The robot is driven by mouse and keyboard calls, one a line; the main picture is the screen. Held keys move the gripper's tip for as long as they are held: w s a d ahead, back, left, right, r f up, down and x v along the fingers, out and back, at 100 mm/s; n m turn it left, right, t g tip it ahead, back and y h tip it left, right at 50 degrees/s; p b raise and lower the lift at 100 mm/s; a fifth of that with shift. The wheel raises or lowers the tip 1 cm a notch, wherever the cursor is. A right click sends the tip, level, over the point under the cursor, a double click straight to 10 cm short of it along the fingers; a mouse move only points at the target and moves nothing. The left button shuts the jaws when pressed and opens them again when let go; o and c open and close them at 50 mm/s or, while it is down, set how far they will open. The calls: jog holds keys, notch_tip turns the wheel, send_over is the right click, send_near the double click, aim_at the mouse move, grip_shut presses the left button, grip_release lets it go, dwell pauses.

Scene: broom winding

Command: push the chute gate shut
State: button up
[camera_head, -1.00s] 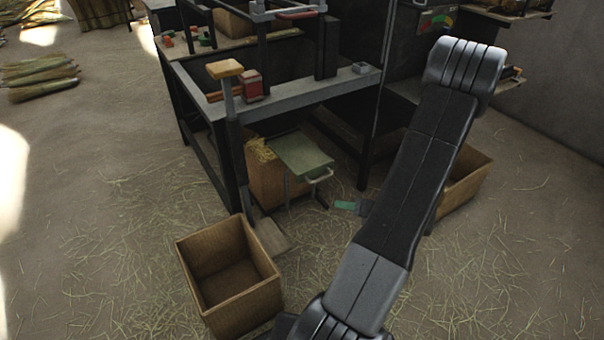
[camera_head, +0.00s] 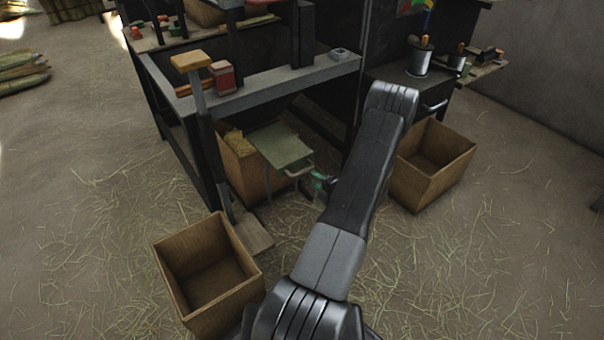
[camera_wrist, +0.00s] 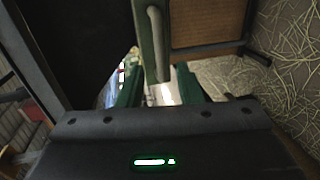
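The chute gate (camera_head: 280,146) is a green plate with a pale bar handle (camera_head: 299,171) on its near side, under the bench in the head view. In the wrist view the gate (camera_wrist: 142,35) shows nearly edge-on, with its handle (camera_wrist: 157,45) running down toward my fingers. My gripper (camera_head: 318,182) is right by the handle, its green fingertips partly hidden behind my arm. In the wrist view my gripper (camera_wrist: 160,88) has its two green fingers apart, with the handle's lower end between or just beyond them. I cannot tell whether they touch it.
A straw-filled box (camera_head: 245,182) stands behind the gate under the grey bench (camera_head: 285,82). An upright lever with a wooden top (camera_head: 190,61) rises at the bench's front left. Open boxes stand at front left (camera_head: 168,262) and right (camera_head: 458,160) of my arm.

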aim_at(304, 172)
jog(key=b+x, duration=0.1)
jog(key=x, duration=0.7)
jog(key=shift+w+a+b, duration=0.2)
jog(key=shift+b, duration=0.2)
grip_shut()
